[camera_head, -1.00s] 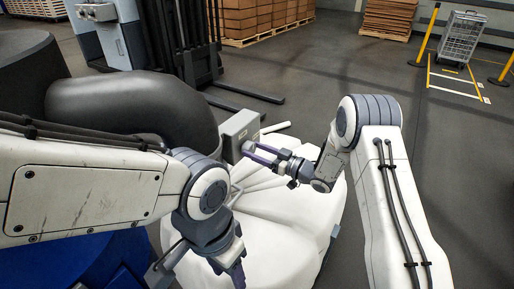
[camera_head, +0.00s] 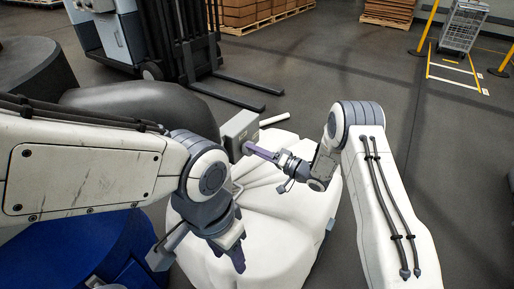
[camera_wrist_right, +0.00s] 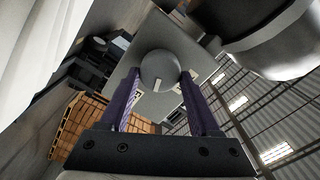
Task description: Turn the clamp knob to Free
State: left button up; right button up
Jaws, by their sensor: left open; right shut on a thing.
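The clamp knob (camera_wrist_right: 160,68) is a round grey knob with a short white mark near its lower edge in the right wrist view. It sits on a grey plate (camera_wrist_right: 150,42) with small white labels on both sides, too small to read. In the head view the plate belongs to a grey box (camera_head: 238,128), and the knob is mostly hidden there. My right gripper (camera_head: 252,149) is shut on the knob, with one purple finger on each side (camera_wrist_right: 162,88). My left gripper (camera_head: 236,256) is open and empty, pointing down over the white bulging sack, away from the knob.
The white sack (camera_head: 275,210) lies below both grippers. A dark rounded body (camera_head: 125,105) stands left of the box. A forklift (camera_head: 185,50), pallets of boxes (camera_head: 250,12) and a wire cart (camera_head: 462,25) stand farther back. The floor (camera_head: 440,160) at right is clear.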

jog(key=shift+s+a+f+m+p, duration=0.1)
jog(key=shift+m+p, duration=0.5)
jog(key=shift+m, duration=1.3)
jog(key=o, duration=1.4)
jog(key=v, duration=1)
jog(key=shift+s+d, duration=0.1)
jog(key=shift+d, duration=0.15)
